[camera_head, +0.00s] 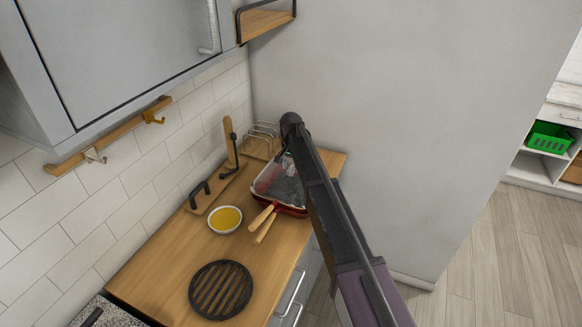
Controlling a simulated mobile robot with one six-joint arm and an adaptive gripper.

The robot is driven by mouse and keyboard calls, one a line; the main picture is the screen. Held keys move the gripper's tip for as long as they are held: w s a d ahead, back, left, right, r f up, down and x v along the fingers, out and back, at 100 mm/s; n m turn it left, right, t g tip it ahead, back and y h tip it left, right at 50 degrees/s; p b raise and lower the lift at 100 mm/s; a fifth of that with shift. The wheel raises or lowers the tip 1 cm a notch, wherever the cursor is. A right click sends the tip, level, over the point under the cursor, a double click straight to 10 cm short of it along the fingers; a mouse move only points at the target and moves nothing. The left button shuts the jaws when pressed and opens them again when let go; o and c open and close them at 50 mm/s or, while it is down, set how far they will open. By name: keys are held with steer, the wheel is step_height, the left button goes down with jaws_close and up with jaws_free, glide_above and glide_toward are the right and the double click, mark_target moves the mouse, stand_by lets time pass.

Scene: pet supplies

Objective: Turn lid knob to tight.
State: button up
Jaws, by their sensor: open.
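I cannot make out a lid or a lid knob in the head view. My dark arm reaches from the bottom right up over the right side of the wooden counter (165,272). Its bent upper end is above a red dish with a pale rim (295,210). My gripper does not show; the arm may hide it. The arm also covers the right part of the dish. A greyish, partly clear item and a reddish item lie in the dish, too unclear to name.
Two wooden handles (263,221) stick out from the dish. A bowl of yellow contents (225,219), a round black grate (220,290), and a wire rack (262,135) stand on the counter. A tiled wall borders the left; a grey cabinet (120,50) hangs above. Open floor lies right.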

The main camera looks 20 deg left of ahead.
mark_target(289, 168)
steer(key=shift+n, duration=0.4)
steer(key=n, duration=0.5)
steer(key=shift+a, duration=0.15)
steer(key=n, duration=0.6)
steer(key=shift+s+a, duration=0.1)
steer(key=n, duration=0.6)
steer(key=shift+s, duration=0.15)
steer(key=n, duration=0.5)
steer(key=shift+s+n, duration=0.1)
steer(key=shift+n, duration=0.3)
step_height(289, 168, up, 14)
steer(key=p, duration=1.4)
steer(key=s+d+f+m+b, duration=0.2)
steer(key=s+d, duration=0.1)
steer(key=d, duration=0.6)
steer(key=s+d+f+m+b, duration=0.2)
steer(key=s+d+f+b, duration=0.1)
steer(key=d, duration=0.6)
steer(key=s+d+f+m+b, duration=0.3)
steer(key=s+d, duration=0.1)
steer(key=d, duration=0.6)
steer(key=shift+d, duration=0.1)
